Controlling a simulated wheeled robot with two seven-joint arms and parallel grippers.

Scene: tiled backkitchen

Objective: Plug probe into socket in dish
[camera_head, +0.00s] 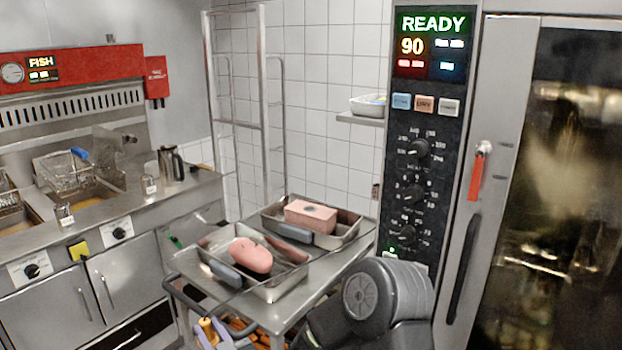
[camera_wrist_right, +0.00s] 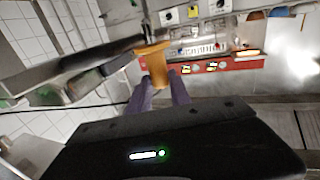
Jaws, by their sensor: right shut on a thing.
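My right gripper (camera_head: 217,338) has purple fingers and is low in the head view, just below the near left corner of the steel cart. It is shut on the orange-yellow probe handle (camera_head: 207,327), which also shows between the fingers (camera_wrist_right: 161,95) in the right wrist view (camera_wrist_right: 157,62). The probe's tip cannot be made out. A rear steel dish (camera_head: 345,234) holds a pink block (camera_head: 311,214) with a small dark round spot on top, perhaps the socket. A front dish (camera_head: 278,292) holds a rounded pink piece (camera_head: 250,255). The probe is apart from both dishes. My left gripper is not in view.
The dishes stand on a steel cart (camera_head: 316,285) with a rail at its left end. An oven control panel (camera_head: 412,150) and glass door (camera_head: 560,170) are to the right. A fryer counter (camera_head: 110,215) is to the left, and a tall rack (camera_head: 263,110) stands behind.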

